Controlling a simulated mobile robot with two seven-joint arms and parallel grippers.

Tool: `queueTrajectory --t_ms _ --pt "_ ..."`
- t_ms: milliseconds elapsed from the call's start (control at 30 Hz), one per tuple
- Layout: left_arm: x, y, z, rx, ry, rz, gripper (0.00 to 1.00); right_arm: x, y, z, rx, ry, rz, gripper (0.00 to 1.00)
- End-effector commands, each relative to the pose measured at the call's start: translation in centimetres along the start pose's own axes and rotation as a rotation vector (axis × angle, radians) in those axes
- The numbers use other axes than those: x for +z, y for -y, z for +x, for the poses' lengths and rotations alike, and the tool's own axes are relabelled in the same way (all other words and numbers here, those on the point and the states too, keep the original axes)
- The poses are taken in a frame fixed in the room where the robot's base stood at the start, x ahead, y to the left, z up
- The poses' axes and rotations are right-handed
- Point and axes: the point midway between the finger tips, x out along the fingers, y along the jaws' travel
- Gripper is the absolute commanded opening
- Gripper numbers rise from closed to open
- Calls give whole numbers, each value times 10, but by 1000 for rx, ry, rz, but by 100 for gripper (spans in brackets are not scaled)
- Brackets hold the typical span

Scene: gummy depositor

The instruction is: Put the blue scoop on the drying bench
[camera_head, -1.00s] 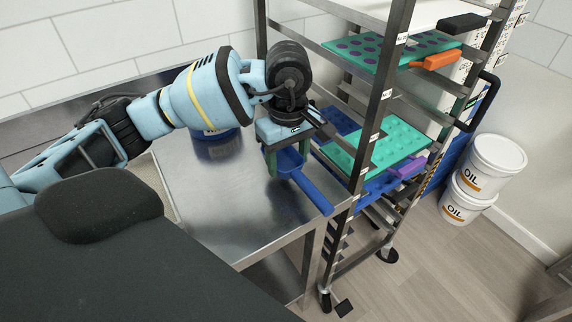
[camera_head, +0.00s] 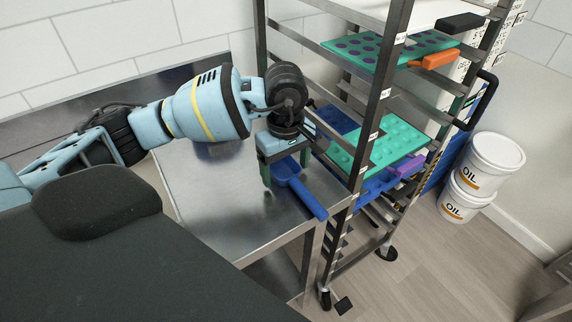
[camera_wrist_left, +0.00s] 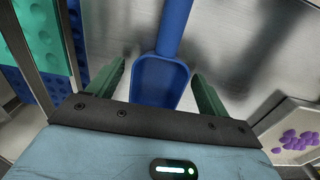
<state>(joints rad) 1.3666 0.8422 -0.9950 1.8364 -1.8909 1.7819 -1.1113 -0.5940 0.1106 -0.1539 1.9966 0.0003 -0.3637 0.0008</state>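The blue scoop (camera_head: 308,197) lies on the metal drying bench (camera_head: 212,208), with its handle reaching to the bench's front right edge. My left gripper (camera_head: 284,177) is above the scoop's bowl, its green fingers spread on either side. In the left wrist view the bowl (camera_wrist_left: 160,84) sits between the two open fingers (camera_wrist_left: 157,72), with a visible gap at each side. The handle points away from the gripper. My right gripper is not in view.
A wheeled metal rack (camera_head: 375,105) stands close on the right, holding teal trays (camera_head: 390,146) and an orange-handled tool (camera_head: 437,59). White oil buckets (camera_head: 494,160) are stacked beyond it. In the wrist view, purple pieces (camera_wrist_left: 297,141) lie on a pale tray. The bench's left part is clear.

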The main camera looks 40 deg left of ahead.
Motion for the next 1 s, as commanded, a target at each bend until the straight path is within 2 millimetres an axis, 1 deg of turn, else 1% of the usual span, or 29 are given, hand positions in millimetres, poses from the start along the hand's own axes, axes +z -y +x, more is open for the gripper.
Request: queueTrajectory --t_ms 233,300,367,467,700,800,900,1000 --pt "0 0 -2 1 0 -1 79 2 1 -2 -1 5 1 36" --pt "0 0 -6 3 -1 -1 79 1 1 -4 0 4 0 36" --pt "0 -1 -11 3 -1 0 79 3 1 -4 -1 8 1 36" --pt "0 -1 -27 5 -1 0 79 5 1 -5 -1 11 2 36" --pt "0 -1 -76 6 -1 0 79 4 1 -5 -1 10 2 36" --pt "0 -1 -93 4 -1 0 79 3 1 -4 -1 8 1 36" --pt "0 -1 -107 3 0 -1 79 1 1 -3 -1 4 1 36" --pt "0 -1 -117 1 0 -2 79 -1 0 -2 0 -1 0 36"
